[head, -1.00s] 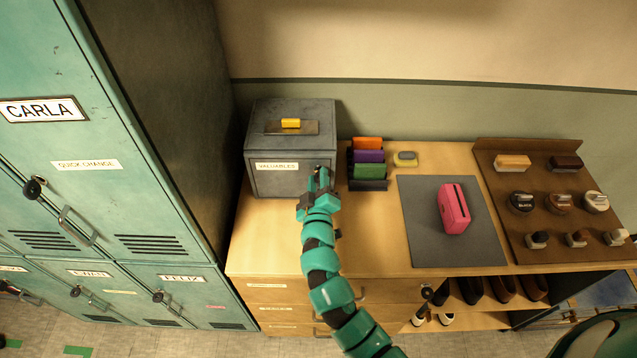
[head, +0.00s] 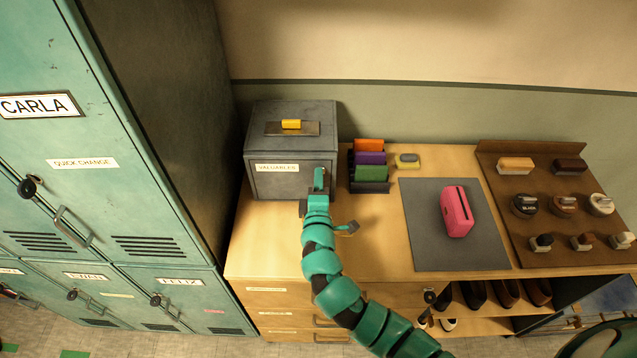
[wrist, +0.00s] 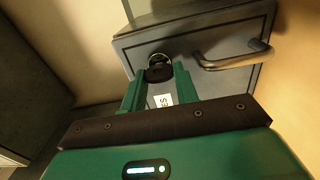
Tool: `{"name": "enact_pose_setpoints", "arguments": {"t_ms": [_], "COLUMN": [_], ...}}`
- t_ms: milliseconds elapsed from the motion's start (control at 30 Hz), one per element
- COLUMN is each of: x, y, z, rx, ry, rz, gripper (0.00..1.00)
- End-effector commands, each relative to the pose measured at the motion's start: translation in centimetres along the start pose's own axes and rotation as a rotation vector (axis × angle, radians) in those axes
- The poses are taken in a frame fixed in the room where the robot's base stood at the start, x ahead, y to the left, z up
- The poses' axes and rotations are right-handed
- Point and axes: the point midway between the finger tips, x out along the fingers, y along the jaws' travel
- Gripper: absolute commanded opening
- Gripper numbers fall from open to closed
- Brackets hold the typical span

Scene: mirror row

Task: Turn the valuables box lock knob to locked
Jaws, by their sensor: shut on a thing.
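The grey valuables box (head: 290,183) stands at the left end of the wooden counter, its front lid side labelled VALUABLES. My gripper (head: 319,181) is at the right part of its front face and covers the knob in the head view. In the wrist view my gripper (wrist: 158,76) has its two green fingers on either side of the dark round lock knob (wrist: 157,61), shut on it. A metal lever handle (wrist: 235,60) sits beside the knob. The knob's pointing direction is hard to read.
Teal lockers (head: 100,190) stand close on the left. Right of the box are a rack of coloured items (head: 370,172), a yellow-grey sponge (head: 407,160), a grey mat (head: 425,245) with a pink object (head: 456,211), and a brown shoe-care tray (head: 545,182).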

Motion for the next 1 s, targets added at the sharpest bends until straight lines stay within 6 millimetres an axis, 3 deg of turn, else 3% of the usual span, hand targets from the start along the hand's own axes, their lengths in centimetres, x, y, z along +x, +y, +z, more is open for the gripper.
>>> {"name": "enact_pose_setpoints", "arguments": {"t_ms": [567,600,700,1000], "x": [-0.02,-0.01,-0.01,-0.07], "y": [-0.14,-0.14,-0.12,-0.09], "z": [-0.03,-0.02,-0.02,0.0], "rx": [-0.033,-0.033,-0.033,-0.032], "ry": [0.001,0.001,0.001,0.0], "rz": [-0.003,-0.003,-0.002,-0.001], "gripper": [0.07,0.34,0.52,0.52]}}
